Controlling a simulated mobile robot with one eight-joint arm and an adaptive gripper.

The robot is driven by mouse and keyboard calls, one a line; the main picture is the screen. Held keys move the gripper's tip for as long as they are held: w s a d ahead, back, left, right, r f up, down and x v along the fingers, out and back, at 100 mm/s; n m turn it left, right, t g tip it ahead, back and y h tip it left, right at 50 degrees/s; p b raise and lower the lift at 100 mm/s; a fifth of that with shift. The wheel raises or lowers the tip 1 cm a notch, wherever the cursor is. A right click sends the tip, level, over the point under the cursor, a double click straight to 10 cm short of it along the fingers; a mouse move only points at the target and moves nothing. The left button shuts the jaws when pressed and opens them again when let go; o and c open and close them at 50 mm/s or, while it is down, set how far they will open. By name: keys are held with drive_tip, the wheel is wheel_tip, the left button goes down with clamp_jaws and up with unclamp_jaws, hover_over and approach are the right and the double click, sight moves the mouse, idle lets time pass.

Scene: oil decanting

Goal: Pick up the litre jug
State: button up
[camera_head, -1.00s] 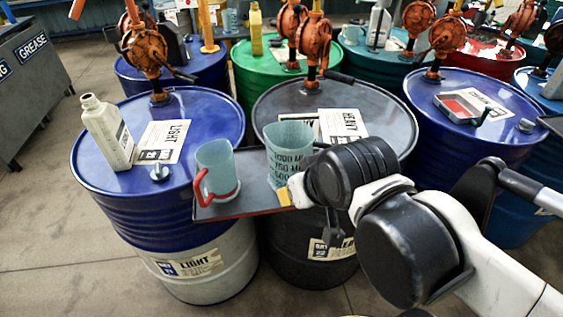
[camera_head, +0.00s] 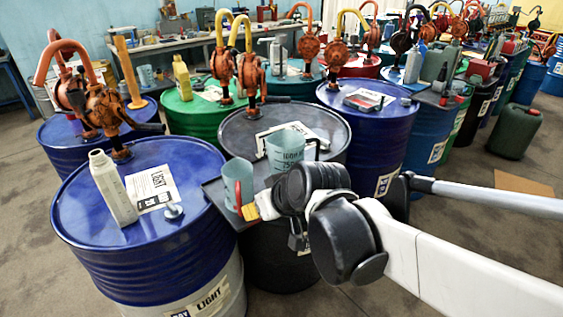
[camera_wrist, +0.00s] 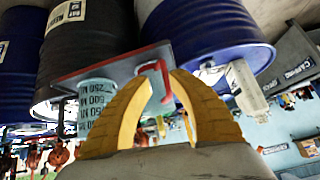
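The litre jug (camera_head: 285,147), a clear bluish jug with volume marks and a dark handle, stands on a dark tray (camera_head: 213,194) at the front of the grey drum. A smaller clear jug with a red handle (camera_head: 237,177) stands on the tray to its left. My gripper (camera_head: 251,212) is at the tray's front edge, close to the red handle, with my wrist hiding part of the tray. In the inverted wrist view my yellow fingers (camera_wrist: 164,77) are apart and empty. The red handle shows at their tips, and the marked jug (camera_wrist: 96,106) is left of them.
A blue drum (camera_head: 75,215) at left carries a white bottle (camera_head: 112,188), a label card and a cap. The grey drum (camera_head: 236,128) has a rotary pump and a card. More drums with pumps stand behind. Open floor lies at the right.

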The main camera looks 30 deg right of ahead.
drive_tip(key=w+d+r+m+t+h+p, duration=0.1)
drive_tip(key=w+d, duration=0.1)
drive_tip(key=d, duration=0.4)
drive_tip(key=w+d+r+t+p, duration=0.1)
drive_tip(key=w+d+p, duration=0.15)
drive_tip(key=d, duration=0.45)
drive_tip(key=m+t+h, duration=0.1)
drive_tip(key=t+h, duration=0.2)
approach(319, 149)
drive_tip(key=shift+g, duration=0.3)
drive_tip(key=b+x, duration=0.1)
drive_tip(key=x, duration=0.4)
drive_tip(key=shift+w+a, duration=0.1)
drive_tip(key=shift+w, duration=0.4)
drive_tip(key=b+x, duration=0.2)
drive_tip(key=x, duration=0.3)
drive_tip(key=shift+r, duration=0.1)
clamp_jaws()
